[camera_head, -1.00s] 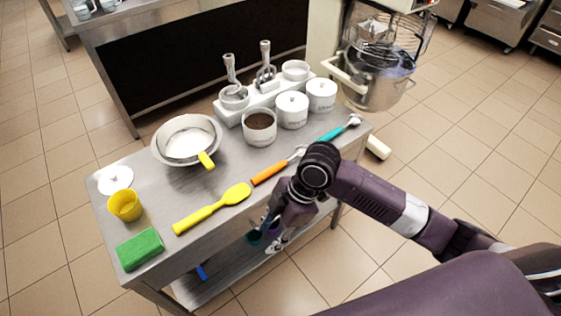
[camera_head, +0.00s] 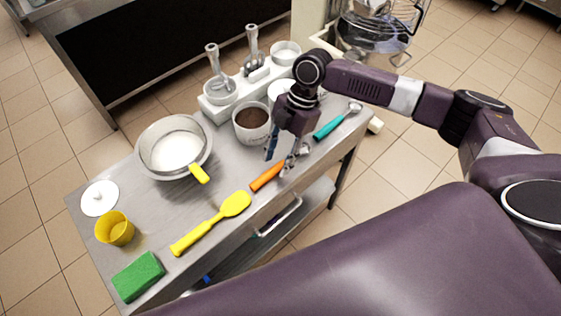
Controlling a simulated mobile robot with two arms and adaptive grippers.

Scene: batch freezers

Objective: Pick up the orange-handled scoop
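The orange-handled scoop (camera_head: 266,178) lies on the steel table near its front edge, its handle pointing to the lower left. Its metal end is partly hidden behind my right gripper. My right gripper (camera_head: 280,160) points down just over the scoop, near where the handle meets the metal part. Its two fingers look apart, with nothing visibly held. I cannot tell whether a finger touches the scoop. My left gripper is not in view.
A yellow spatula (camera_head: 212,224) lies left of the scoop and a teal-handled scoop (camera_head: 331,128) to its right. A yellow cup (camera_head: 115,230) and green sponge (camera_head: 138,277) are at the left.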

